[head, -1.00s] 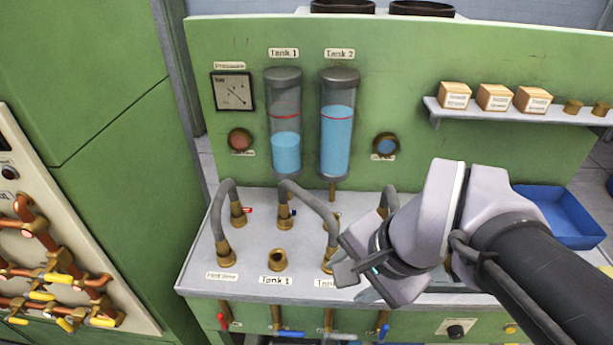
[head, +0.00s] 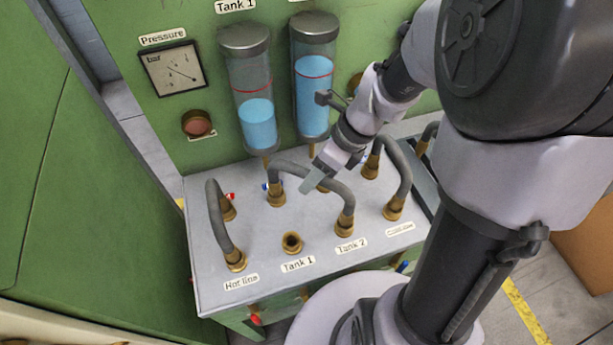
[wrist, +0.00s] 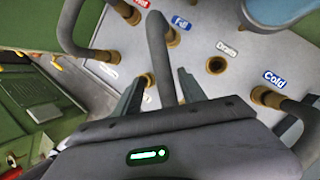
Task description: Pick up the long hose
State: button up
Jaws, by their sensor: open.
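The long hose (head: 313,178) is a grey bent tube with brass ends. It runs diagonally from a back fitting to the front fitting labelled Tank 2. My gripper (head: 317,180) is at its raised middle in the head view, covering part of it. In the wrist view, the long hose (wrist: 161,60) rises from the brass fitting by the Fill label and passes between the two fingers of my gripper (wrist: 157,76). The fingers are open, one on each side of it. Whether either finger touches it I cannot tell.
A shorter hose (head: 216,215) stands at left on the Hot line fitting, another (head: 402,170) at right. The Tank 1 port (head: 292,242) is empty. The glass tanks (head: 256,100) and green panel rise close behind. The Drain port (wrist: 215,65) is empty.

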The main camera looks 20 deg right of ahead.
jog(key=b+x, duration=0.1)
jog(key=x, duration=0.1)
jog(key=w+b+x, duration=0.1)
jog(key=x, duration=0.2)
jog(key=shift+r, duration=0.1)
jog(key=shift+f, duration=0.25)
dwell(0.3)
grip_shut()
